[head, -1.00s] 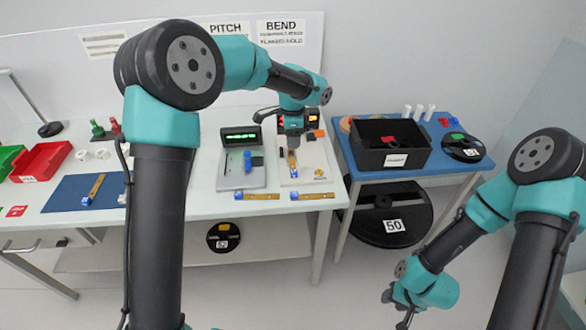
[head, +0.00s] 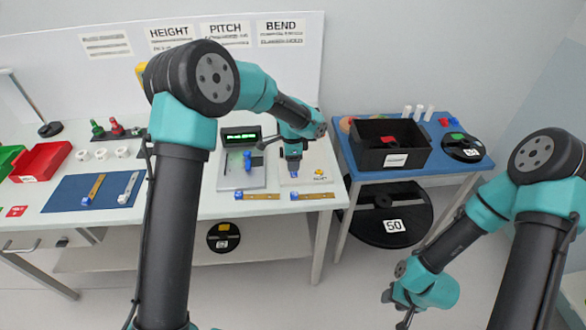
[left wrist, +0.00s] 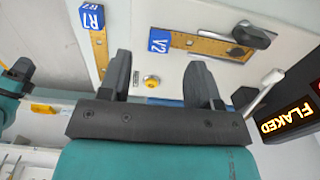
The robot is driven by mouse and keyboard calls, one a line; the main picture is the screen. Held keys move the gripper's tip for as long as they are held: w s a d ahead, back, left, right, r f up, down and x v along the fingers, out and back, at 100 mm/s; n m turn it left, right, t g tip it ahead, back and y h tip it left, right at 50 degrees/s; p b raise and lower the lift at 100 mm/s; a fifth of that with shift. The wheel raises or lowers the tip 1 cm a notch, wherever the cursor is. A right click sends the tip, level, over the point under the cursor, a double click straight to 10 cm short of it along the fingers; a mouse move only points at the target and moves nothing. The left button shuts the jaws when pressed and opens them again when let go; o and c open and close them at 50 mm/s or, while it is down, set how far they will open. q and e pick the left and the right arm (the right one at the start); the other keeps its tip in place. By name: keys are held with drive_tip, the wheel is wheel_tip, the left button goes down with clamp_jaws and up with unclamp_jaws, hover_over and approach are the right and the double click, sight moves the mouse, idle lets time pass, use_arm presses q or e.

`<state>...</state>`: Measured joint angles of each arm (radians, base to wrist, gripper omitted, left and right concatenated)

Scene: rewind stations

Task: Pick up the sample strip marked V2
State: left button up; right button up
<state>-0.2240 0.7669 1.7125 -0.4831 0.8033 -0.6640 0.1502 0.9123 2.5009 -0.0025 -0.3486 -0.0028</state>
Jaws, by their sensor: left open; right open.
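The V2 strip, a brass-coloured strip with a blue end tag (left wrist: 158,41), lies on a white plate in the left wrist view. Its far end is under a dark lever clamp (left wrist: 248,36). I cannot tell the height gap. My right gripper (head: 398,302) is open, low at the right, away from the tables.
The R7 strip (left wrist: 98,48) lies near the plate's edge. A display (left wrist: 292,112) reads FLAKED beside the plate. A yellow knob (left wrist: 151,81) sits near the fingers. Another strip (head: 257,196), a scale-like device (head: 240,177) and a black bin (head: 366,155) stand around.

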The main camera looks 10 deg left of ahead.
use_arm(q)
drive_tip(key=shift+f, duration=2.55)
drive_tip(key=shift+c, duration=0.3)
drive_tip(key=c, duration=0.9)
